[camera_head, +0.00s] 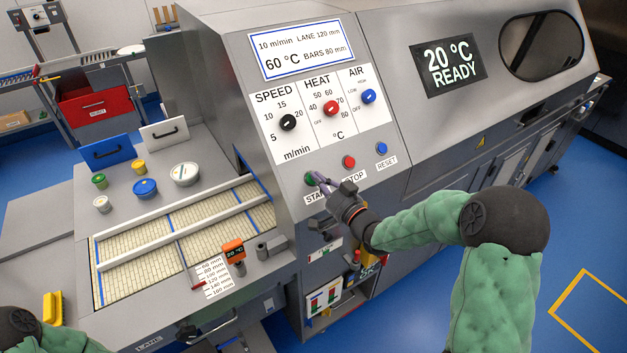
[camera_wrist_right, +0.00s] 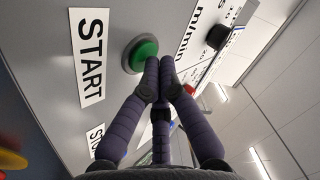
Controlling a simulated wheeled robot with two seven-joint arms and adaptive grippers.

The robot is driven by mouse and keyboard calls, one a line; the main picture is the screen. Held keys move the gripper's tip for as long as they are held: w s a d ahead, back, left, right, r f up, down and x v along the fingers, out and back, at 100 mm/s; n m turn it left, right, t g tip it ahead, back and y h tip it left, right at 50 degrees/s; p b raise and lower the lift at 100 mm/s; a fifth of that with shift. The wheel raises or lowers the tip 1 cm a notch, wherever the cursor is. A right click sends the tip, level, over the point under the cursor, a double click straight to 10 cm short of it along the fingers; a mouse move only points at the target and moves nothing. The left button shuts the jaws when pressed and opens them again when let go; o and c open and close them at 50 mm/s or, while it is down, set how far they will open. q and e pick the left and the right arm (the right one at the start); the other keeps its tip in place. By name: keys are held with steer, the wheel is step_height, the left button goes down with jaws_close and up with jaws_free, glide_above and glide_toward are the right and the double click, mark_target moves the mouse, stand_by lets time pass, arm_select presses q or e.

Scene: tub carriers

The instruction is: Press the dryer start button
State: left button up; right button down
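The green start button (camera_head: 310,178) is on the dryer's sloped front panel, above the START label (camera_head: 314,197). In the right wrist view the button (camera_wrist_right: 142,52) is a round green cap in a grey ring beside the large START label (camera_wrist_right: 91,55). My right gripper (camera_head: 318,178) is at the button in the head view. In the right wrist view its purple fingertips (camera_wrist_right: 159,62) are together, empty, and overlap the button's edge. I cannot tell whether they touch it. My left gripper is out of view; only part of that arm shows at the lower left.
The red stop button (camera_head: 348,162) and blue reset button (camera_head: 382,149) sit in the same row. Above are the speed knob (camera_head: 288,122), heat knob (camera_head: 331,108) and air knob (camera_head: 368,96). The dryer display (camera_head: 448,66) reads 20 °C READY. A conveyor (camera_head: 180,229) lies left of the panel.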

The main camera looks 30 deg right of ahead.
stand_by(0.8)
steer(key=shift+s+r, duration=0.25)
steer(key=s+r+p, duration=0.2)
steer(key=s+r, duration=0.2)
steer(key=shift+s+d, duration=0.15)
steer(key=shift+s, duration=0.1)
stand_by(0.5)
stand_by(0.7)
